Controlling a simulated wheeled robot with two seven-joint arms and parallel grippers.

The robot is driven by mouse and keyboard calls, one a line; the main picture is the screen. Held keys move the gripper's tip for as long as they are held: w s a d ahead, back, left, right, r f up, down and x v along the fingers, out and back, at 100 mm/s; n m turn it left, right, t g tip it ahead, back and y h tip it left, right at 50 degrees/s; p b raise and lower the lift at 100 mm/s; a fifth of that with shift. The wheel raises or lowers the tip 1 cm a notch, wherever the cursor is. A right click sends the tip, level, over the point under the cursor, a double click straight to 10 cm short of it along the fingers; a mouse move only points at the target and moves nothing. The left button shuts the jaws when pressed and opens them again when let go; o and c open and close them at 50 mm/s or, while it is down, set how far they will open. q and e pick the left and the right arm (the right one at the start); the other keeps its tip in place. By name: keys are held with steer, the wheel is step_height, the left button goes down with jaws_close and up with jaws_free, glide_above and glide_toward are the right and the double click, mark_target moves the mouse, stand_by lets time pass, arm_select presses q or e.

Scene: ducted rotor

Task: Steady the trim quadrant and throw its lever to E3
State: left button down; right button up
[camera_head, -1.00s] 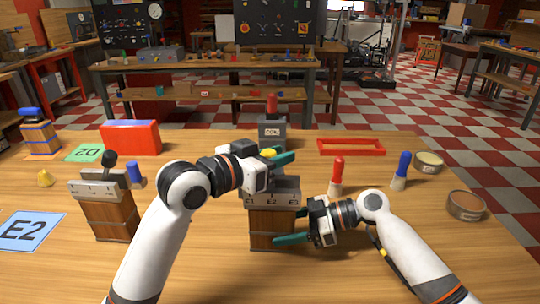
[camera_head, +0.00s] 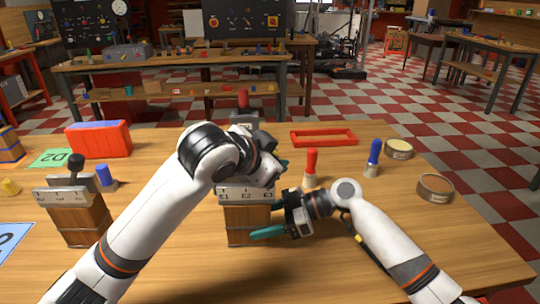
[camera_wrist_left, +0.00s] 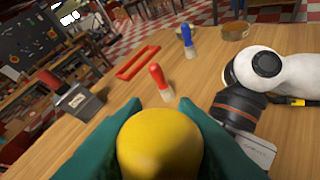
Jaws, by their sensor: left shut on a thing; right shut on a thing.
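The trim quadrant (camera_head: 247,222) is a wooden block with a grey top marked E1, E2 and E3 from left to right. It stands upright at the middle of the table. My left gripper (camera_head: 277,170) is over the right part of its top, near the E3 side. In the left wrist view its green fingers are shut on the lever's yellow knob (camera_wrist_left: 160,143). The lever's shaft and the knob are hidden in the head view. My right gripper (camera_head: 270,232) is low at the block's right side, shut on the quadrant's body.
Another lever box (camera_head: 80,215) with a black knob stands at left. A red-handled tool (camera_head: 311,165) and a blue-handled tool (camera_head: 374,158) stand to the right, near round tins (camera_head: 436,188). A red frame (camera_head: 323,138) lies behind. A grey box (camera_head: 243,118) stands behind the quadrant.

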arm_select(q)
steer(key=shift+d, duration=0.1)
stand_by(0.3)
steer(key=c, duration=1.1)
jaws_free()
steer(key=shift+c, duration=0.2)
steer(key=v, duration=1.2)
steer(key=shift+s+f, duration=0.1)
arm_select(e)
steer(key=o, duration=1)
